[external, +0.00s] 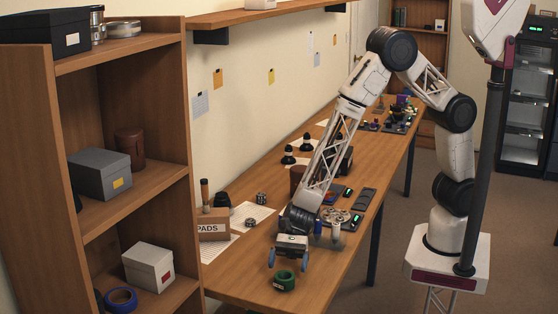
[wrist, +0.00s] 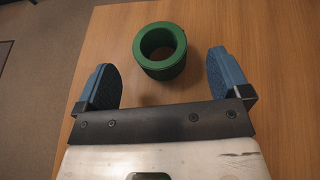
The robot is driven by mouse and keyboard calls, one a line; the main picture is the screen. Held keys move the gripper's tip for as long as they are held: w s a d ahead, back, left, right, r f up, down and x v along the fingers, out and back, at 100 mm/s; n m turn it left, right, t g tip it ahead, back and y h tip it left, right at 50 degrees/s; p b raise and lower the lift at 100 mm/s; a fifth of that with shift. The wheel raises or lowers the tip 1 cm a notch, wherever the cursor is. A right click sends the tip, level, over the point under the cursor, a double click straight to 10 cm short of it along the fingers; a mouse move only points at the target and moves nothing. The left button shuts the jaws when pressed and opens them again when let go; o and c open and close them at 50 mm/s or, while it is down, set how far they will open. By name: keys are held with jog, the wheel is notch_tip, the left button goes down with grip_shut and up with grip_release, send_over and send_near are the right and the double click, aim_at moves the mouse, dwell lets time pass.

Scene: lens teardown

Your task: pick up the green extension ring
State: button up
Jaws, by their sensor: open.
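The green extension ring (external: 284,280) lies on the wooden table near its front end in the external view. In the wrist view the green ring (wrist: 160,71) rests flat with its hole facing up, ahead of my gripper and roughly centred between the fingers. My gripper (external: 288,260) is low over the table beside the ring. In the wrist view my gripper (wrist: 165,78) is open, with a blue-padded finger on each side and nothing held. The ring appears apart from both fingers. The exact height of the fingertips above the table is hard to tell.
A box marked PADS (external: 213,226) stands on the table left of my gripper. A metal wheel-like part (external: 336,215) and dark trays (external: 364,199) lie behind it. A wooden shelf (external: 130,160) stands at the left. The table around the ring is clear; its edge is close.

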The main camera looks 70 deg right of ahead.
aim_at(286, 271)
jog(key=shift+a+f, duration=0.1)
jog(key=shift+a, duration=0.05)
jog(key=shift+x, duration=2.55)
jog(key=shift+f, duration=0.1)
jog(key=shift+c, duration=0.3)
jog(key=c, duration=1)
